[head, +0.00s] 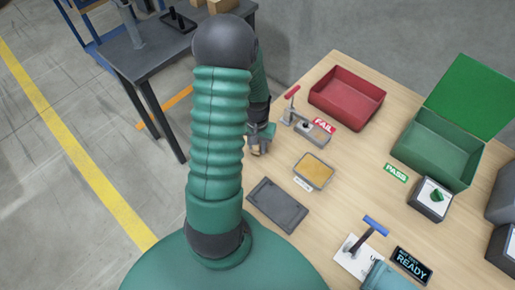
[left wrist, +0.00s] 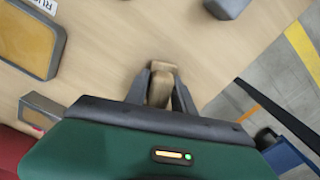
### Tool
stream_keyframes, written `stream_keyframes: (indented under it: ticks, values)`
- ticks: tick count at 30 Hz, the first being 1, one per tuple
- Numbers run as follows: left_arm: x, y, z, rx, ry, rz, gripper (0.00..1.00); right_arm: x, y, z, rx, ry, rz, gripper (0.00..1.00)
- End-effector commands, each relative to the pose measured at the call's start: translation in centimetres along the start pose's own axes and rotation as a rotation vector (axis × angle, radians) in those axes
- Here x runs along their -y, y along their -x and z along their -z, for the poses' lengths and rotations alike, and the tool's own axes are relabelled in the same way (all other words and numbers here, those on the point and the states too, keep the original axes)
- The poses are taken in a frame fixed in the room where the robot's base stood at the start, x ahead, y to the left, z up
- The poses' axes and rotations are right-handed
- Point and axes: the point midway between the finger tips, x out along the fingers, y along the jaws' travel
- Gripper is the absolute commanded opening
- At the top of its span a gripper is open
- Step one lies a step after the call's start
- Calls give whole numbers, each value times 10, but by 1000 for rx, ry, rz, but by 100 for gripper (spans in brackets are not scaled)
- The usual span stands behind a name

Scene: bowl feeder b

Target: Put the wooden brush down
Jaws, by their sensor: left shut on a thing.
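My left gripper (head: 258,147) reaches over the left edge of the wooden table, left of the FAIL fixture. In the left wrist view, the gripper (left wrist: 162,82) is shut on the wooden brush (left wrist: 161,90), a small tan piece between its two dark fingers. Most of the brush is hidden by the gripper. I cannot tell whether the brush touches the tabletop.
A dark tray (head: 277,204) and a framed yellow pad (head: 313,172) lie near the gripper. The fixture with a red handle (head: 307,123) stands close on its right. A red bin (head: 347,98) and green box (head: 434,151) stand farther back. Bare table surrounds the gripper.

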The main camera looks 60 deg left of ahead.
Motion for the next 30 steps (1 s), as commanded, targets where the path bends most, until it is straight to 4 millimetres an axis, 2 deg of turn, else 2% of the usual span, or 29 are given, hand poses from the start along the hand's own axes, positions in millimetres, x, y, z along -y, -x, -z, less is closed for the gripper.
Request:
stream_keyframes:
  ticks: [5, 6, 10, 20, 23, 30]
  values:
    - [0, -1, 0, 2, 0, -1, 0, 0, 1, 1, -1, 0, 0, 0]
    - [0, 0, 0, 1, 0, -1, 34, 0, 2, 1, -1, 0, 0, 0]
    - [0, 0, 0, 1, 0, 0, 51, 0, 2, 1, -1, 0, 0, 0]
    - [1, 4, 0, 0, 1, 0, 52, 0, 4, 1, -1, 0, 0, 0]
    - [1, 21, 0, -1, 1, 1, 52, 0, 11, 3, -1, 0, 0, 0]
    - [0, 85, 1, -4, 0, 1, 52, 0, 35, 9, -1, 0, 0, 0]
